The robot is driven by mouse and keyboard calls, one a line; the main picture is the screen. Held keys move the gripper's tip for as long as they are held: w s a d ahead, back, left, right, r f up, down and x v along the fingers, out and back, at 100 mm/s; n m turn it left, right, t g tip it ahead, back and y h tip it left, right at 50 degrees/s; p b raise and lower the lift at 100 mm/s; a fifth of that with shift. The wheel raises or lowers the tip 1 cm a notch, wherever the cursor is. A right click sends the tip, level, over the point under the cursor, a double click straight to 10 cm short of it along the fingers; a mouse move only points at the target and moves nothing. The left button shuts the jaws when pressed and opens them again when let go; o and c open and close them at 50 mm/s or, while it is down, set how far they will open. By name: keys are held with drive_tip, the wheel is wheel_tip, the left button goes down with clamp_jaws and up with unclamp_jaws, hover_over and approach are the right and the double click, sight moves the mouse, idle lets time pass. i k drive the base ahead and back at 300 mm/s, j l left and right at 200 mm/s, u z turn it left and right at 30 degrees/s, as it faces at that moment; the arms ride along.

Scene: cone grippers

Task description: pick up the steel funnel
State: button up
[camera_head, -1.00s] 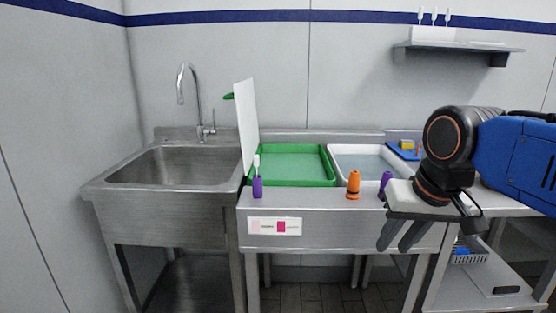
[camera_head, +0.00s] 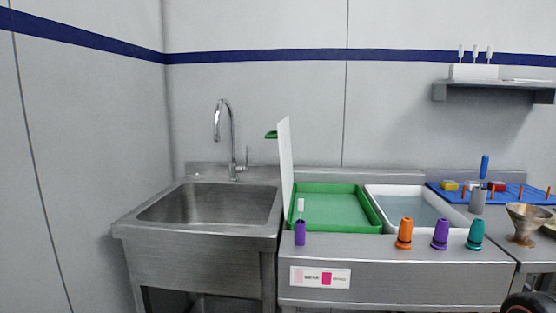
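A cone-shaped metal funnel (camera_head: 527,220), wide mouth up and brownish in its reflections, stands upright at the right edge of the view, on the steel surface to the right of the sink counter. Its right side is near the picture border. My gripper is not in view. Only a dark rounded piece of my arm shows at the bottom right corner, below the funnel.
Orange (camera_head: 404,233), purple (camera_head: 440,234) and teal (camera_head: 475,234) cones stand along the counter front. Another purple piece (camera_head: 299,232) stands left. Behind are a green tray (camera_head: 375,205), a white basin (camera_head: 375,192) and a blue board (camera_head: 515,194) with small parts.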

sight(526, 218)
drive_tip(key=j, duration=1.5)
drive_tip(key=z, duration=0.4)
drive_tip(key=i+j+z, duration=0.1)
drive_tip(key=z, duration=0.3)
drive_tip(key=j+z, duration=0.2)
drive_tip(key=z, duration=0.15)
drive_tip(key=j+z, duration=0.1)
drive_tip(key=z, duration=0.3)
drive_tip(key=i, duration=0.05)
